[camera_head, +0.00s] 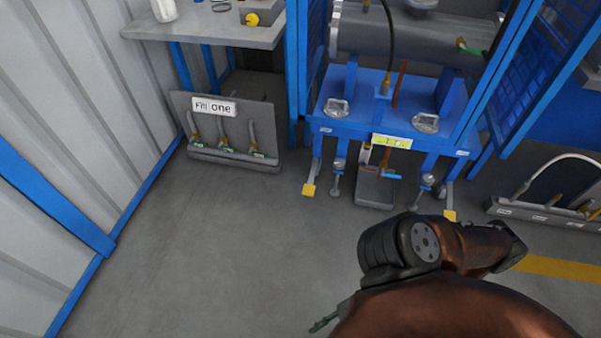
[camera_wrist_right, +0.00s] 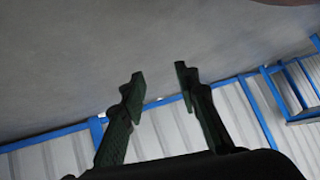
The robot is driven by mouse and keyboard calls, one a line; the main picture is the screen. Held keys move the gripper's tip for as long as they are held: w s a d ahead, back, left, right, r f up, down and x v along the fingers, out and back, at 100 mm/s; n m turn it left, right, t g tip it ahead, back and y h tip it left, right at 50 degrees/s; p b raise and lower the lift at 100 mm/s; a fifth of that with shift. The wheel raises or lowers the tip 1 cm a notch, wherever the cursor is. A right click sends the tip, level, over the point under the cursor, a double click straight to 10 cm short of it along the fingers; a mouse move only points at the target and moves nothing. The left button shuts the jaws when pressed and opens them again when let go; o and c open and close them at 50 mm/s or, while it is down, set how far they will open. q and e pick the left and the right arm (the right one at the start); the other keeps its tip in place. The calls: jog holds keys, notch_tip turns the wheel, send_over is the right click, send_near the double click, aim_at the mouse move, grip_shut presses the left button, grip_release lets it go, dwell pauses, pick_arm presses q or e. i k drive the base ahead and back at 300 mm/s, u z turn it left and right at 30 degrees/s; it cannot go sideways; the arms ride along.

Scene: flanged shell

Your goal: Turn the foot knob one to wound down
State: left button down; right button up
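A blue stand (camera_head: 350,108) carries a grey cylinder and stands on the floor. Two small grey foot knobs on threaded stems hang under its front, a left one (camera_head: 338,165) and a right one (camera_head: 428,181). Their labels are too small to read, so I cannot tell which is foot knob one. My right arm crosses the lower right of the head view, with a dark green fingertip (camera_head: 324,323) showing, well in front of the stand. In the right wrist view my right gripper (camera_wrist_right: 160,80) is open and empty, its fingers apart over grey floor. My left gripper is out of view.
A grey panel marked "Fill one" (camera_head: 238,135) with several hoses stands at the left under a bench (camera_head: 215,32). A grey hose rack (camera_head: 545,215) sits at the right. Yellow-tipped legs (camera_head: 309,190) flank the stand. The floor (camera_head: 210,240) in front is clear.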

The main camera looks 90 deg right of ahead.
aim_at(339, 163)
jog(key=u, duration=0.05)
jog(key=i, duration=1)
jog(key=z, duration=1.45)
